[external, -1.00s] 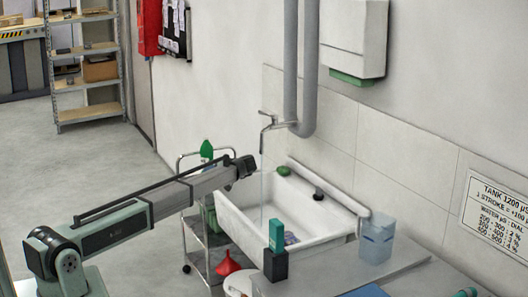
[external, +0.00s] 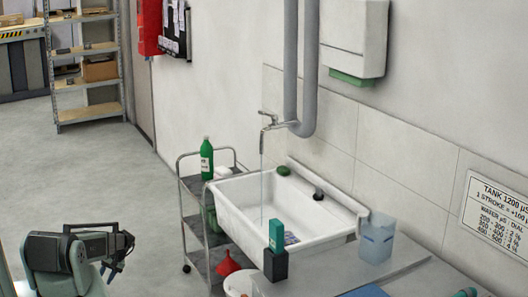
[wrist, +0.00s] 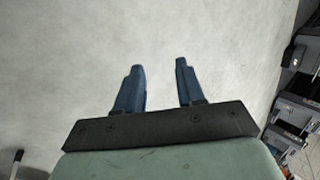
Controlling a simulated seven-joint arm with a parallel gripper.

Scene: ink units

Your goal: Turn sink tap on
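The sink tap (external: 278,125) is on the tiled wall above the white sink (external: 230,198), with a small lever on top. A thin stream of water (external: 262,180) falls from its spout into the sink. My gripper is far from the tap, with my arm folded back at the lower left of the external view; its fingers are hard to make out there. In the wrist view my gripper (wrist: 158,72) shows two blue fingers, apart and empty, over bare grey floor.
A metal trolley (external: 187,223) with a green bottle (external: 206,159) stands left of the sink. A clear jug (external: 377,238) and a dark box with a green top (external: 276,250) are on the right-hand worktop. Open floor lies between my arm and the trolley.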

